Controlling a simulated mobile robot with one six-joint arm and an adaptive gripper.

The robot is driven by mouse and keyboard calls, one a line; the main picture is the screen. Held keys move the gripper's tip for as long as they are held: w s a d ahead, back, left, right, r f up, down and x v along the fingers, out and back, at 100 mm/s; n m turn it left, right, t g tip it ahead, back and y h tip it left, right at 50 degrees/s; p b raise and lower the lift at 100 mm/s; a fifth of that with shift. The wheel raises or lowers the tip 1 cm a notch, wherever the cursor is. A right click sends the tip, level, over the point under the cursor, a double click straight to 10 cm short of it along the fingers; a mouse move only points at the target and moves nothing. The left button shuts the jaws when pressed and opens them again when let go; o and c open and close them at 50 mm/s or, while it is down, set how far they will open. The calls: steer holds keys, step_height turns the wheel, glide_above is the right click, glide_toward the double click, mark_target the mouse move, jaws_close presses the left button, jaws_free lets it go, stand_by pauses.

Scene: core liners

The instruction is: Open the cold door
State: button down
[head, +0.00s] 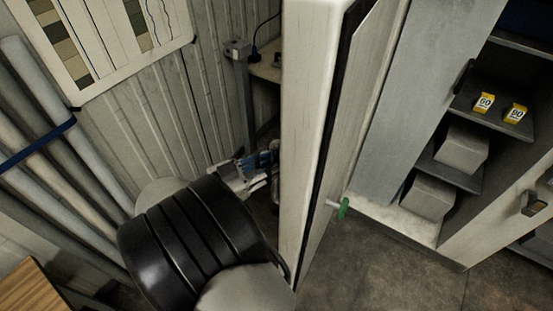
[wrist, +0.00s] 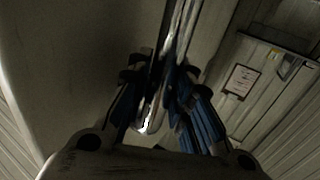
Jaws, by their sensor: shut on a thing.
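The cold door (head: 307,120) is a thick white door seen nearly edge-on in the middle of the head view. It stands open, with its dark seal and inner face showing on the right. A green-ended knob (head: 343,208) sticks out of the inner face. My gripper (head: 264,162) is at the door's left, outer side, partly hidden by the door edge. In the wrist view my gripper (wrist: 156,105) has its blue-padded fingers closed around a shiny metal bar handle (wrist: 178,45). The handle is not visible in the head view.
Right of the door are a grey panel (head: 415,90) and shelves (head: 490,112) with yellow boxes (head: 484,103) and pale blocks (head: 460,150). Long grey tubes (head: 50,120) lean at the left by a wall chart (head: 90,40). A wooden surface (head: 30,288) is at lower left. Floor (head: 375,270) right of the door is clear.

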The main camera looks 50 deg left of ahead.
steer(key=shift+s+d+f, duration=0.1)
steer(key=c, duration=1.6)
jaws_free()
steer(key=shift+s, duration=0.15)
steer(key=shift+o, duration=0.9)
steer(key=v, duration=1.1)
steer(key=shift+s, duration=0.35)
